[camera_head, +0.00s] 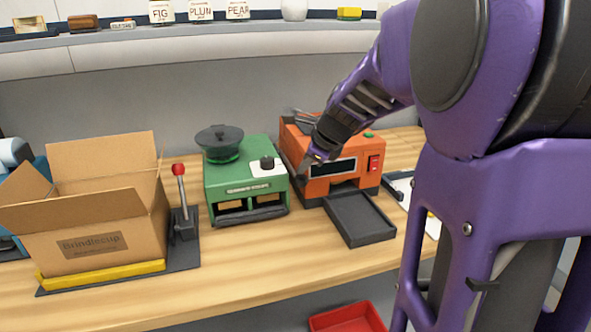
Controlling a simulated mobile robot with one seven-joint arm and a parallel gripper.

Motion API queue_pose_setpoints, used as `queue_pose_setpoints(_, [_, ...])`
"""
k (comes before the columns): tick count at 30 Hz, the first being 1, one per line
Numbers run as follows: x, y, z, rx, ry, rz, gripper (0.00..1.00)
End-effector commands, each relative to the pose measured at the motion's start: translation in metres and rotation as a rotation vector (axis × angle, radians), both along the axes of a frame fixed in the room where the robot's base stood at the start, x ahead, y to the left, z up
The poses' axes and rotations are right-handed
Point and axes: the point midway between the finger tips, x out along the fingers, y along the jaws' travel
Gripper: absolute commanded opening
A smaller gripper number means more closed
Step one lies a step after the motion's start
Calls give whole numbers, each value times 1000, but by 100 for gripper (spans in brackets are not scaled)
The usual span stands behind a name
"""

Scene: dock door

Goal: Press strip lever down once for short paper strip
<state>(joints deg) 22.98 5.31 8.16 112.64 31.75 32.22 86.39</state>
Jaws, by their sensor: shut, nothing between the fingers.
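An orange machine (343,184) with a dark display window, a red switch (375,163) and a small green button on top stands right of centre. A dark open tray (360,218) sits in front of it and looks empty. My gripper (316,158) is shut and empty, pointing down at the machine's front left top edge; I cannot tell whether it touches. Grey parts show behind it on the machine's top left, partly hidden. A lever with a red knob (179,170) stands nearly upright on a dark base beside the cardboard box. I cannot tell which part is the strip lever.
A green machine (245,182) with a black pan on top stands left of the orange one. An open cardboard box (90,225) is at the left on a dark plate. A red bin (346,318) is below the bench (265,258). The bench's front strip is clear.

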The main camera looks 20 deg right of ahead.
Motion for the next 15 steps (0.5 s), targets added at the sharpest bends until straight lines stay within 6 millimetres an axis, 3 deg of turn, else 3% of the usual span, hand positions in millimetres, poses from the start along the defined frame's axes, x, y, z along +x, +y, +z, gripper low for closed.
queue_pose_setpoints(15, [-1, 0, -7, 0, 1, 0, 0])
